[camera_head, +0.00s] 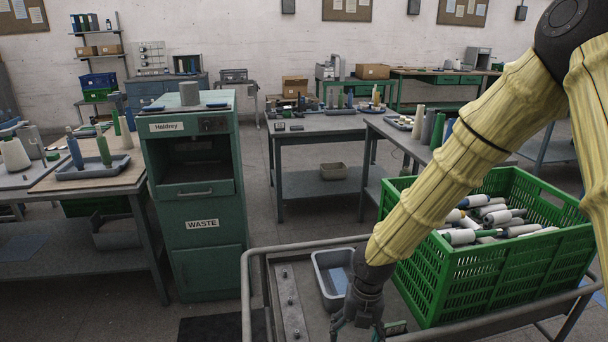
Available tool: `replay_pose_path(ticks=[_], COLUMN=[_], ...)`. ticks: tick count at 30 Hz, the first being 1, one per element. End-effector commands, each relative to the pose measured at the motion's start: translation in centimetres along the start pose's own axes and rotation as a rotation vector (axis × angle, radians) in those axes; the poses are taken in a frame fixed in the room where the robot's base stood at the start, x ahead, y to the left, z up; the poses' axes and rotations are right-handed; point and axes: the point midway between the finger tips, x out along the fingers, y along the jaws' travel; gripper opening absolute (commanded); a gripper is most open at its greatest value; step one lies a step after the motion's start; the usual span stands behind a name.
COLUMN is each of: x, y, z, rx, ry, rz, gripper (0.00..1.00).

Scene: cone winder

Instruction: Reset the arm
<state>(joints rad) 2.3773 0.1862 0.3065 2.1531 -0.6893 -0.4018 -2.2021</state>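My arm, in a yellow ribbed sleeve, comes in from the upper right and reaches down to the lower middle of the head view. My gripper (362,322) is at the bottom edge, pointing down over the grey cart (293,310). It is beside the left wall of the green crate (468,277) and just in front of a small grey tray (333,277). The fingertips are dark and partly cut off by the frame, so I cannot tell how far apart they are or whether they hold anything.
The green crate holds several white and dark bobbins. A green cabinet (208,251) marked WASTE stands left of the cart. A table with cones (85,178) is at the far left. Workbenches (315,127) stand behind. Open floor shows between cabinet and benches.

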Motion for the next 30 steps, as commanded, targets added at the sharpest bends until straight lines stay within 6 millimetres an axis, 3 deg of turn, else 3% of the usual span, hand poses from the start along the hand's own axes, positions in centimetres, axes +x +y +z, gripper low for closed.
replay_pose_path(ticks=[5,14,21,30], x=[4.7,14.6,21.5,28.6], y=[-0.4,-2.2,-4.8,-9.5], z=[-2.0,-7.1,-11.2,-16.3], rx=[0.236,0.894,1.447,2.127], ry=[0.041,0.127,0.161,0.125], rz=[0.034,0.077,0.067,0.036], gripper=[0.74,0.74,0.74,0.74])
